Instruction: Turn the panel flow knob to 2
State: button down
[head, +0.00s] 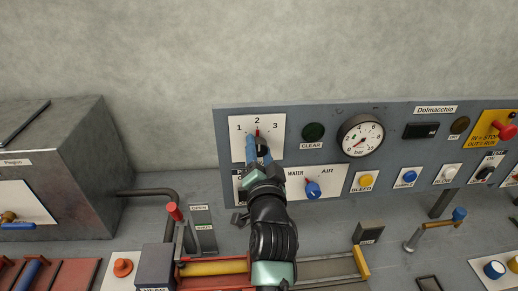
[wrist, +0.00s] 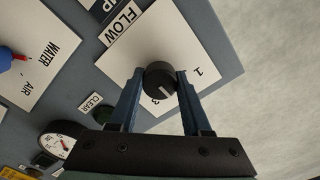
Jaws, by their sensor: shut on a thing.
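The flow knob (wrist: 160,76) is black and round, on a white plate (head: 277,126) marked 1, 2 and 3. In the wrist view, my gripper (wrist: 160,82) has its two blue fingers on either side of the knob, shut on it. A pale line on the knob's face points away from the FLOW label (wrist: 120,23), roughly between 1 and 3. In the head view, my gripper (head: 257,150) covers most of the knob. A small red mark shows just below the 2.
Right of the flow plate are a green CLEAR button (head: 313,131), a pressure gauge (head: 361,136) and a blue WATER/AIR knob (head: 313,189). A red-tipped lever (head: 174,211) stands below left. A grey box (head: 60,165) is at far left.

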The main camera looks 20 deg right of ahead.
jog(key=shift+c, duration=1.8)
grip_release()
jog(key=b+v, duration=0.3)
jog(key=v, duration=1)
jog(key=shift+r, duration=0.15)
